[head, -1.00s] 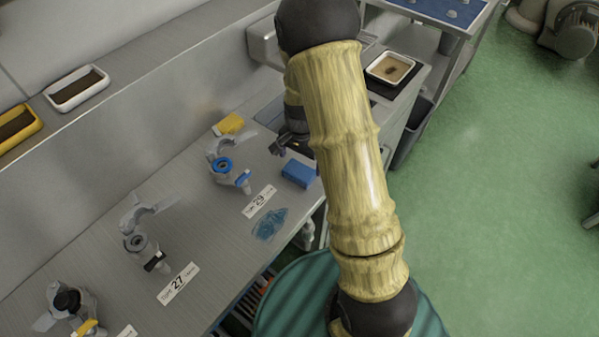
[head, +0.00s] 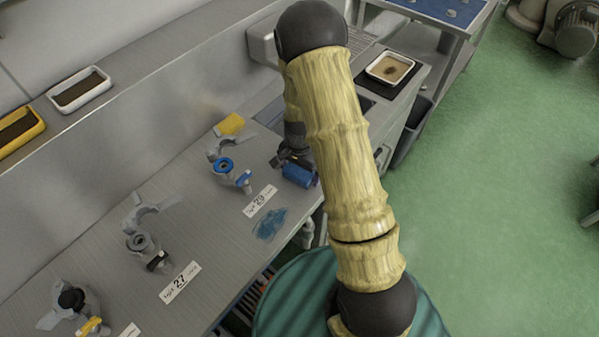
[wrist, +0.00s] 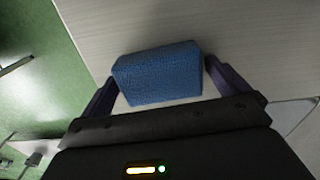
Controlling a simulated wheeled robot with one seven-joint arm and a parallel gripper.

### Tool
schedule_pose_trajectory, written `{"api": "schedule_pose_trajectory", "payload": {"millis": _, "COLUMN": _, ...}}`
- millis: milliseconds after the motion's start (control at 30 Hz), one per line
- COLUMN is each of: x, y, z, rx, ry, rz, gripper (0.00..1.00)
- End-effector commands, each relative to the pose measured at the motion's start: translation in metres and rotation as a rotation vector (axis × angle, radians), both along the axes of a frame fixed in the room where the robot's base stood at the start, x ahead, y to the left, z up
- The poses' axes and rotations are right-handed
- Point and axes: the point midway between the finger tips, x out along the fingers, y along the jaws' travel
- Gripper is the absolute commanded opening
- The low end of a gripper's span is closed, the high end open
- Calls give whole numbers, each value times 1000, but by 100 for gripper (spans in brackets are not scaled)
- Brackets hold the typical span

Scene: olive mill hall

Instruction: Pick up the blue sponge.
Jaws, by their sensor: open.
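The blue sponge (head: 298,175) lies on the grey counter (head: 225,205) near its front edge, partly covered by my gripper in the head view. In the wrist view the sponge (wrist: 158,74) sits between the two fingers, which stand apart on its left and right. My gripper (wrist: 160,85) is open. The right finger is very close to the sponge's right end, and I cannot tell whether it touches. The left finger stands near its left end. In the head view my gripper (head: 290,160) is just above and behind the sponge.
A grey fitting with a blue ring (head: 224,166) and a yellow sponge-like block (head: 231,124) stand to the left. A number card (head: 260,200) and a blue smear (head: 269,223) lie nearer. A tray (head: 390,68) stands at the back right. Green floor (head: 480,190) lies beyond the edge.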

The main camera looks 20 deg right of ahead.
Motion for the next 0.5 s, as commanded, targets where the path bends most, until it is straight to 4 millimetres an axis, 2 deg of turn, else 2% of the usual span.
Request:
{"api": "schedule_pose_trajectory", "payload": {"millis": 67, "x": 0, "y": 0, "z": 0, "rx": 0, "ry": 0, "rz": 0, "gripper": 98}}
{"api": "schedule_pose_trajectory", "payload": {"millis": 233, "x": 0, "y": 0, "z": 0, "rx": 0, "ry": 0, "rz": 0, "gripper": 65}}
{"api": "schedule_pose_trajectory", "payload": {"millis": 500, "x": 0, "y": 0, "z": 1, "rx": 0, "ry": 0, "rz": 0, "gripper": 64}}
